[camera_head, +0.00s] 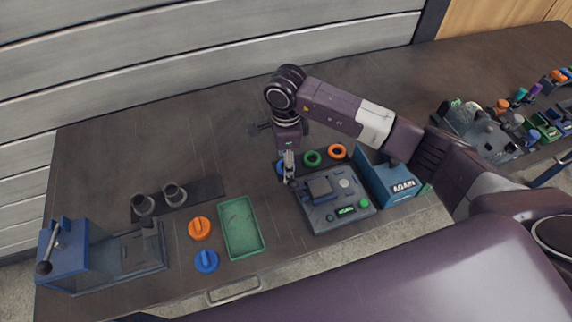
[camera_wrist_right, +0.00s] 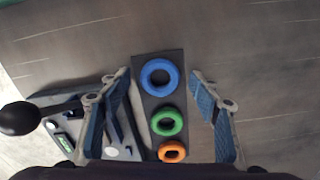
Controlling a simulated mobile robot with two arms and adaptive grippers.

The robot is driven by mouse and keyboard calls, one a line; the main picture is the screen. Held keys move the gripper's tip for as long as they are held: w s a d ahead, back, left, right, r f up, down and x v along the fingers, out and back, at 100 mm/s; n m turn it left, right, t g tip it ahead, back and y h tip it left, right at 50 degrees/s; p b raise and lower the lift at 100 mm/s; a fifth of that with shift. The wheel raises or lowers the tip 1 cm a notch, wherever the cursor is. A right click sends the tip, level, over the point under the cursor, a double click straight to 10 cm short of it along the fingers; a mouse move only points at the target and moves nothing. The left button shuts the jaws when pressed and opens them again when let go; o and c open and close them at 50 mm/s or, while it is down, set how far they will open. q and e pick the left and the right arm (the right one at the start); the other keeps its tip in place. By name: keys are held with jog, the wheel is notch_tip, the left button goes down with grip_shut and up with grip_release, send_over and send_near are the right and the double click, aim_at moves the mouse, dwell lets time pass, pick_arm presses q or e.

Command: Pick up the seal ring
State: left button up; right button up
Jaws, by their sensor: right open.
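Three seal rings lie in a row on a dark strip (camera_wrist_right: 144,66): a blue ring (camera_wrist_right: 146,78), a green ring (camera_wrist_right: 157,122) and an orange ring (camera_wrist_right: 162,152). In the head view the green ring (camera_head: 312,158) and orange ring (camera_head: 337,151) show clearly, while the blue ring (camera_head: 280,168) is partly hidden by my right gripper (camera_head: 289,178). My right gripper (camera_wrist_right: 159,78) is open and empty, pointing down. In the wrist view its fingers stand either side of the strip, with the blue ring between the fingertips. The height gap is hard to judge. My left gripper is not in view.
A grey device (camera_head: 335,212) with buttons stands just in front of the rings, a blue box (camera_head: 391,183) to its right. The table behind the rings is mostly clear.

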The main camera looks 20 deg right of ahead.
jog(key=c, duration=1)
jog(key=shift+r, duration=0.1)
jog(key=shift+w+r, duration=0.1)
jog(key=shift+r, duration=0.45)
notch_tip(320, 180, up, 22)
jog(key=shift+f+b, duration=0.2)
jog(key=shift+b, duration=0.65)
jog(key=shift+f, duration=0.15)
